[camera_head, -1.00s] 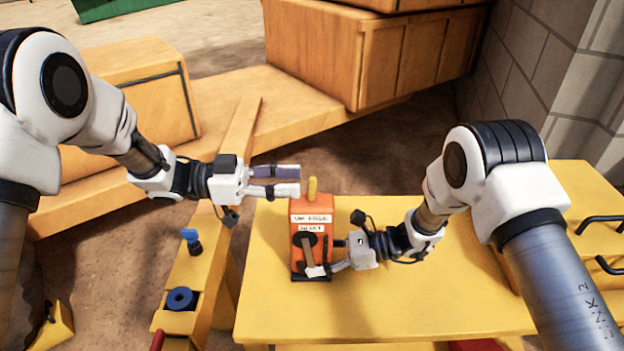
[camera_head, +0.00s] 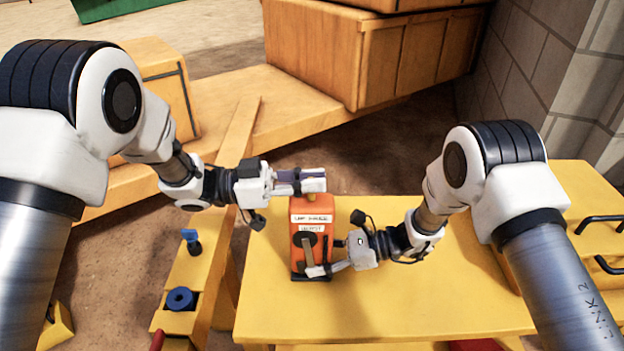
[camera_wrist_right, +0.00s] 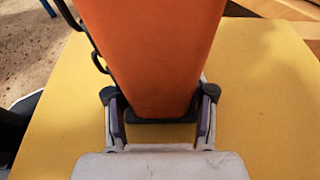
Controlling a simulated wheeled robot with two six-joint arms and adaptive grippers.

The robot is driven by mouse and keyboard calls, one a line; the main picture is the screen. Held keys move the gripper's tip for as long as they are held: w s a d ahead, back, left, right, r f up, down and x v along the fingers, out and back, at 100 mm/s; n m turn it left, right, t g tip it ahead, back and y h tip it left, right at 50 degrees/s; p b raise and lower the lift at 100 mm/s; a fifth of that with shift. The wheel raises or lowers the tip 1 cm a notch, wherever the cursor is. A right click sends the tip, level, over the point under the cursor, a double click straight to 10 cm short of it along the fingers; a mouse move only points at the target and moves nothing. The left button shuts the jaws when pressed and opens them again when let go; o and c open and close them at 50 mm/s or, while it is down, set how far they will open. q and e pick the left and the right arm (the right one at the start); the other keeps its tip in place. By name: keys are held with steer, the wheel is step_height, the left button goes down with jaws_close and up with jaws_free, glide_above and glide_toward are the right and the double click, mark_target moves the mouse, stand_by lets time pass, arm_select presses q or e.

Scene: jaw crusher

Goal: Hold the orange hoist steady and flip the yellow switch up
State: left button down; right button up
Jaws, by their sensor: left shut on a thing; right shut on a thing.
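The orange hoist (camera_head: 312,227) stands upright on the yellow table, with white labels and a round dark part on its front. My right gripper (camera_head: 322,269) is shut on the lower part of the hoist. In the right wrist view, its two fingers (camera_wrist_right: 160,125) lie on either side of the orange body (camera_wrist_right: 155,60) near its dark base. My left gripper (camera_head: 312,182) is at the top of the hoist, shut on the yellow switch. Its fingers hide nearly all of the switch, so its angle cannot be told.
The yellow table (camera_head: 400,290) is clear right of the hoist. A yellow stand at left holds a blue knob (camera_head: 191,240) and a blue ring (camera_head: 180,299). Dark handles (camera_head: 600,222) are at the right edge. Wooden crates (camera_head: 370,50) stand behind.

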arm_select(q)
steer(key=h, duration=0.1)
steer(key=a+h, duration=0.1)
steer(key=h, duration=0.1)
steer(key=shift+a+f, duration=0.1)
steer(key=shift+a, duration=0.05)
steer(key=c, duration=1.2)
jaws_free()
steer(key=shift+o, duration=0.2)
steer(key=v, duration=1.2)
steer(key=shift+f, duration=0.25)
